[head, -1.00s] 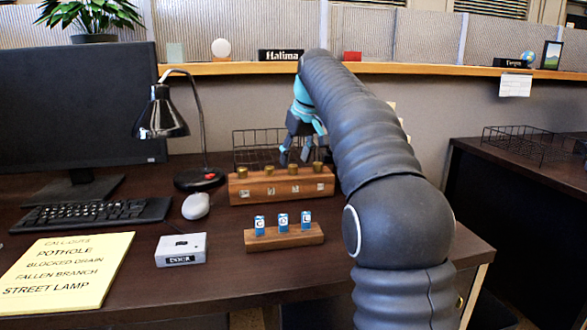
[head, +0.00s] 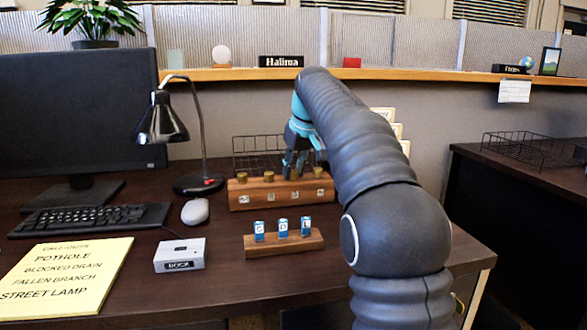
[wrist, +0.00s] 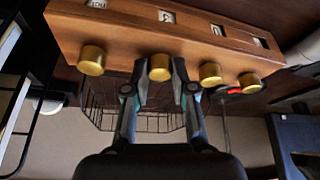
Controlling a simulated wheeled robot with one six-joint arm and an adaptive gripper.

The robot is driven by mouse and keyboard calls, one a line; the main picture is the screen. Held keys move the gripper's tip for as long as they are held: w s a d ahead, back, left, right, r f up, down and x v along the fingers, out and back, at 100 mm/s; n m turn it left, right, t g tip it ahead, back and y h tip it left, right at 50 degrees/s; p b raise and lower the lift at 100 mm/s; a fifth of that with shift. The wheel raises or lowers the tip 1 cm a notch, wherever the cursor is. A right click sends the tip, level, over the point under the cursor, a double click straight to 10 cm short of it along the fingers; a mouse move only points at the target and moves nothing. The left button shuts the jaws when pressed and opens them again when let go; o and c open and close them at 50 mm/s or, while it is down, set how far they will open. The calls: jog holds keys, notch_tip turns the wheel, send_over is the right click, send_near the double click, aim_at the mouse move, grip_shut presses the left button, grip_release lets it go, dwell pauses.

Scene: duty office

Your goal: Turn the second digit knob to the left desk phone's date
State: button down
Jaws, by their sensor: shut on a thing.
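A wooden box (head: 262,196) with a row of brass knobs on top and small digit windows on its front stands on the desk. In the head view the first knob (head: 242,176), second knob (head: 268,176) and rightmost knob (head: 317,172) stand free. My gripper (head: 294,174) is at the third knob from the left. In the wrist view, where the row runs the other way, my gripper (wrist: 160,70) is shut on that third knob (wrist: 160,67), one finger each side. The window digits are too small to read surely. No desk phone is in view.
A wire tray (head: 258,150) stands behind the box, and a black lamp (head: 162,122) to its left. A wooden stand (head: 285,244) with lettered blue tags is in front. A white box (head: 180,255), mouse (head: 195,211) and yellow notice (head: 65,275) lie further left.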

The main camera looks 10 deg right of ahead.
jog(key=shift+r+m, duration=0.1)
jog(key=shift+m, duration=0.2)
jog(key=shift+a+r+m+h+p, duration=0.1)
jog(key=shift+m+h+p, duration=0.2)
jog(key=shift+m+p, duration=0.35)
jog(key=m+h+p, duration=0.1)
jog(key=m+p, duration=0.1)
jog(key=shift+m+p, duration=0.25)
jog(key=shift+p, duration=0.05)
jog(key=shift+a+m+h+p, duration=0.1)
jog(key=shift+m+h+p, duration=0.5)
jog(key=shift+m+p, duration=0.5)
jog(key=shift+m, duration=0.3)
jog(key=c, duration=1)
grip_release()
jog(key=shift+f, duration=0.2)
jog(key=shift+o, duration=0.2)
jog(key=shift+r, duration=0.1)
